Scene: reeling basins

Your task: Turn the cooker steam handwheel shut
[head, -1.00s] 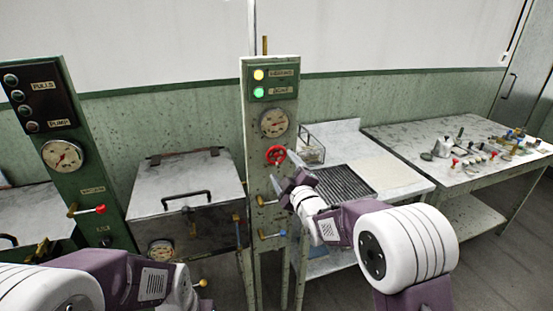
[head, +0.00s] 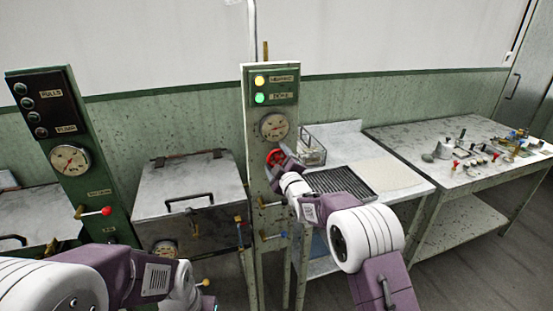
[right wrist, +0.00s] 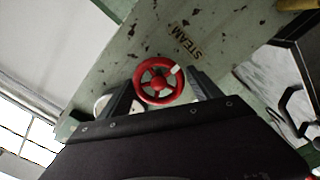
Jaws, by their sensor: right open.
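The red cooker steam handwheel (head: 274,156) sits on the front of the narrow green-white post (head: 257,226), below a round gauge (head: 274,126). It also shows in the right wrist view (right wrist: 160,80), beside a "STEAM" label, with a white mark on its rim at the upper right. My right gripper (head: 287,161) is open right at the wheel and covers part of it in the head view. In the right wrist view its two fingers stand on either side of the wheel; I cannot tell whether they touch it. My left arm shows, but its gripper is not visible.
Two lamps (head: 260,88), yellow and green, are lit above the gauge. A lidded metal basin (head: 185,184) stands left of the post. A table with a dark grate (head: 340,184) stands to the right, and a bench (head: 441,143) with small parts beyond it.

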